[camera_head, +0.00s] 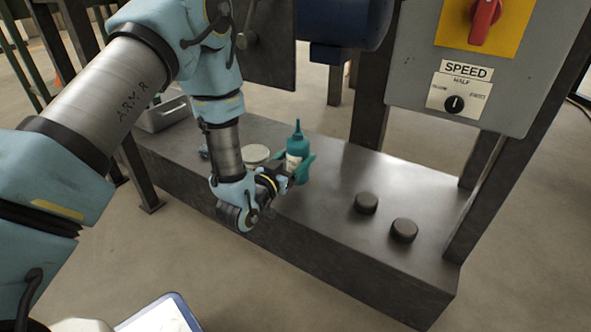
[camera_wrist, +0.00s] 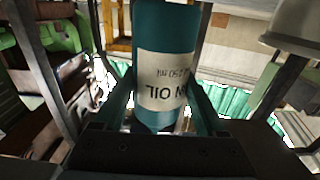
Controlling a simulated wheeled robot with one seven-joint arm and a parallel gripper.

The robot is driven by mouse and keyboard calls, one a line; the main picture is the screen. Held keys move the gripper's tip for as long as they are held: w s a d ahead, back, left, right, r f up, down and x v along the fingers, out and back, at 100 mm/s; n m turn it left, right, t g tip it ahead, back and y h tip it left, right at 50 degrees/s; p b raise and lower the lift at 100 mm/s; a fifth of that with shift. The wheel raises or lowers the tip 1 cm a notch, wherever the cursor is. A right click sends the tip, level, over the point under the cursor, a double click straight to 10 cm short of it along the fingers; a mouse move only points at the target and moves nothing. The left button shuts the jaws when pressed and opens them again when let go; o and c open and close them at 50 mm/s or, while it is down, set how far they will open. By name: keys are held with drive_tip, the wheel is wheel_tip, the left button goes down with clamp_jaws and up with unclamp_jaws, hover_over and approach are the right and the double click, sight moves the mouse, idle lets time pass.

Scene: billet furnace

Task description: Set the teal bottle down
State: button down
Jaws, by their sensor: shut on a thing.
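The teal bottle (camera_head: 297,155) has a narrow spout and a pale label, and it stands upright at the dark bench in the head view. My gripper (camera_head: 300,170) is shut around its body from the left and front. In the wrist view the bottle (camera_wrist: 165,50) fills the middle, its label reading "OIL" upside down, between the two teal fingers (camera_wrist: 160,112).
The dark bench (camera_head: 335,215) has two dark round knobs (camera_head: 366,203) at its right. A pale round lid or tin (camera_head: 256,154) is left of the bottle. A grey control box (camera_head: 420,70) with a red switch (camera_head: 484,20) hangs at the right. Bare bench lies between bottle and knobs.

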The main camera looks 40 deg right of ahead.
sight(292, 171)
drive_tip(key=shift+f+b, duration=0.45)
drive_tip(key=shift+f, duration=0.85)
drive_tip(key=shift+f, duration=0.25)
unclamp_jaws()
drive_tip(key=shift+r, duration=0.1)
drive_tip(key=shift+a+r, duration=0.1)
drive_tip(key=shift+r, duration=0.15)
drive_tip(key=p+v, duration=0.4)
drive_tip(key=v, duration=0.8)
drive_tip(key=shift+f, duration=0.1)
